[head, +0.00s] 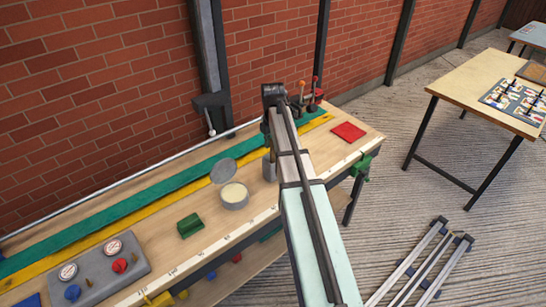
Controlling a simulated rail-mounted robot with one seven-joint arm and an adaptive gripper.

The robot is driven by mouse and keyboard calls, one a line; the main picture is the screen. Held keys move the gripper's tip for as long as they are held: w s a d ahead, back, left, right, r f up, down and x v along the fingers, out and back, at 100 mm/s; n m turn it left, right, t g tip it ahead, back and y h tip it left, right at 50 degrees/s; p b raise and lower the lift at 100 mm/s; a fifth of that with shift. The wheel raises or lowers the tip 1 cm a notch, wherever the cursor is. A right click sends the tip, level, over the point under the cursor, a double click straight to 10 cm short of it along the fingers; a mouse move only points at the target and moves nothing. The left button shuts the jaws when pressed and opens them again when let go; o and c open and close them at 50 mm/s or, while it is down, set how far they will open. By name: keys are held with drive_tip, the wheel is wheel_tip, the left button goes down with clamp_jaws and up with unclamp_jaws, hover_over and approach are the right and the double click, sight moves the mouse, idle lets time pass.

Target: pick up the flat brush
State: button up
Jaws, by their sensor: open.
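I cannot make out the flat brush in the head view; part of the bench is hidden behind my arm. My arm rises from the bottom edge across the workbench (158,205), its dark upper end near the brick wall. I cannot see any gripper fingers, so where the gripper is relative to the bench top is hidden.
On the bench are an open round tin (234,196) with pale contents, a green block (190,226), a grey panel with knobs (95,277), a red cloth (348,132) and red-topped clamps (314,95). Rails (415,265) lie on the floor; another table (470,80) stands right.

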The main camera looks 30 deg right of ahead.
drive_tip(key=shift+f, duration=0.1)
clamp_jaws()
drive_tip(key=shift+r, duration=0.2)
